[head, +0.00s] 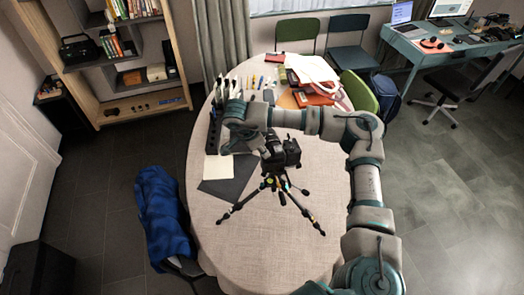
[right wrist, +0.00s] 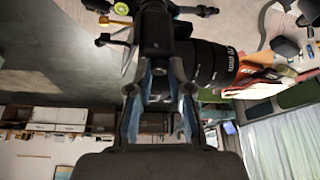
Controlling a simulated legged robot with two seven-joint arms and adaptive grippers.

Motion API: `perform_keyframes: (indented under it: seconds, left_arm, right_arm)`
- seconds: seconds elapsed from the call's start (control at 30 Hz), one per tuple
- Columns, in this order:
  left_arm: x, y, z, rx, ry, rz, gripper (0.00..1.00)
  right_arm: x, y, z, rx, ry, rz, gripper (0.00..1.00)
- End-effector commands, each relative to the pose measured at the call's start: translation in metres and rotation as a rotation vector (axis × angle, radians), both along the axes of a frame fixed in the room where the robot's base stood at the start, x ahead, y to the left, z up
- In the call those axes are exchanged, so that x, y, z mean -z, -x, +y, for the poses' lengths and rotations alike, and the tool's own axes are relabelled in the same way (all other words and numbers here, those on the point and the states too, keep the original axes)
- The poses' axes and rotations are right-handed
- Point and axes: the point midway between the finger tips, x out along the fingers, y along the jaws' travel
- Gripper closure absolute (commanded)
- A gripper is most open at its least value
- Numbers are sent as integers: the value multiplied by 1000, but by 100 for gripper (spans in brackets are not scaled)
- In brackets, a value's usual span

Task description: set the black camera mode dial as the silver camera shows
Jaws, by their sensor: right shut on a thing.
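The black camera (head: 291,152) sits on a small tripod (head: 240,206) standing on the table. In the right wrist view its lens (right wrist: 208,64) shows large at close range. My right gripper (head: 259,145) reaches in from above left and is at the left side of the black camera. In the right wrist view the fingers of my right gripper (right wrist: 160,98) are closed around a dark part of the camera; whether that part is the mode dial is too dark to tell. I cannot make out the silver camera in either view. My left gripper is not in view.
The oval table (head: 265,250) is clear at the front. A dark sheet (head: 236,183) and a pale sheet (head: 218,168) lie left of the tripod. A black rack (head: 213,135) stands at the left edge. Red items and a white bag (head: 312,70) crowd the back right.

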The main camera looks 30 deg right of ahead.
Motion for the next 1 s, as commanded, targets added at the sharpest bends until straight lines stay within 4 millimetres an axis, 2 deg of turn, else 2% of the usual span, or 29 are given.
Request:
perform_keyframes:
  seconds: [0.3, 0.77, 0.8, 0.87, 0.9, 1.0]
  left_arm:
    - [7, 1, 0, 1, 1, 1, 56]
    - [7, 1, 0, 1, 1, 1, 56]
    - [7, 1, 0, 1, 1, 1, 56]
    - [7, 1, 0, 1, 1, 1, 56]
    - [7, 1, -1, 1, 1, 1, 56]
    - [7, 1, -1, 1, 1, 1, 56]
  right_arm:
    - [0, 1, -1, -104, 0, -1, 100]
    - [0, 1, 0, -118, -1, -2, 100]
    - [0, 1, 0, -118, -1, -2, 74]
    - [0, 1, 0, -117, -1, -1, 59]
    - [0, 1, 0, -117, -1, -1, 55]
    - [0, 1, 0, -117, -1, -1, 55]
